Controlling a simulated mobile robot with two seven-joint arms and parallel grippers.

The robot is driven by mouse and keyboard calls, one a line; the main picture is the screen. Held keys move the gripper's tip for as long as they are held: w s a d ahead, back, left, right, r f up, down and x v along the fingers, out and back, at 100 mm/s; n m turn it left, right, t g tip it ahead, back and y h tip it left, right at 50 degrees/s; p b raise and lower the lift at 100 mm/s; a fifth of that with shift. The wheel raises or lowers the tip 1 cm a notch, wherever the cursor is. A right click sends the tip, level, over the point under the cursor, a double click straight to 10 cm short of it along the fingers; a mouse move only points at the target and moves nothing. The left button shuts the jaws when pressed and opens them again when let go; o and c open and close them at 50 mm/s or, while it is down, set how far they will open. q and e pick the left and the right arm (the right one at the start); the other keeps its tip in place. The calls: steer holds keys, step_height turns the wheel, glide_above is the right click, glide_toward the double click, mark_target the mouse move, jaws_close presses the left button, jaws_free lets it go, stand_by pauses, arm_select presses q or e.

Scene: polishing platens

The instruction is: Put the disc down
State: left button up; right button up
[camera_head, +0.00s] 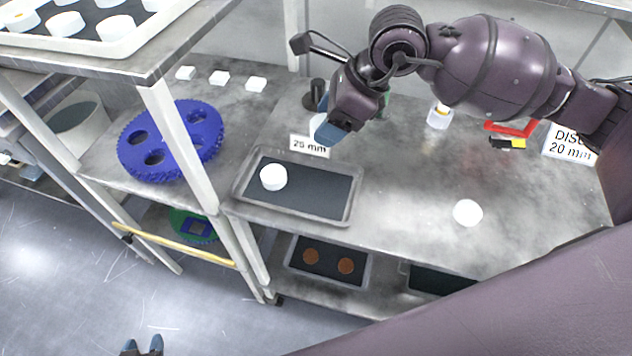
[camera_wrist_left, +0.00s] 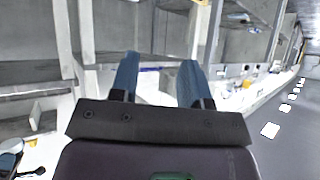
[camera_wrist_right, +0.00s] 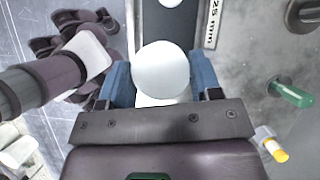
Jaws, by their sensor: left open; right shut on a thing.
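My right gripper (camera_head: 330,130) is shut on a white disc (camera_wrist_right: 160,70), held between its blue fingers. In the head view the fingers mostly hide this disc; only a white edge shows. The gripper is by the back edge of the dark-lined metal tray (camera_head: 345,217), close to the "25 mm" sign (camera_head: 309,146). Height above the table is hard to tell. Another white disc (camera_head: 273,177) lies in the left part of that tray. My left gripper (camera_head: 142,346) is open and empty, low over the floor at the bottom of the head view.
A loose white disc (camera_head: 467,213) lies on the table at right. A blue holed carrier (camera_head: 171,141) is at left, with several white blocks (camera_head: 219,78) behind. A bottle (camera_head: 438,116) and a "DISC 20 mm" sign (camera_head: 570,145) stand at the back right. The tray's right half is clear.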

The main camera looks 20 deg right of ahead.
steer(key=b, duration=0.1)
glide_above(318, 192)
steer(key=d, duration=0.2)
steer(key=f, duration=1)
steer(key=shift+s+a+f, duration=0.2)
steer(key=shift+s+f, duration=0.1)
steer(key=shift+f, duration=0.7)
step_height(318, 192, down, 5)
steer(key=shift+r+b, duration=0.1)
steer(key=shift+b, duration=0.45)
steer(key=shift+f, duration=0.3)
steer(key=o, duration=1.1)
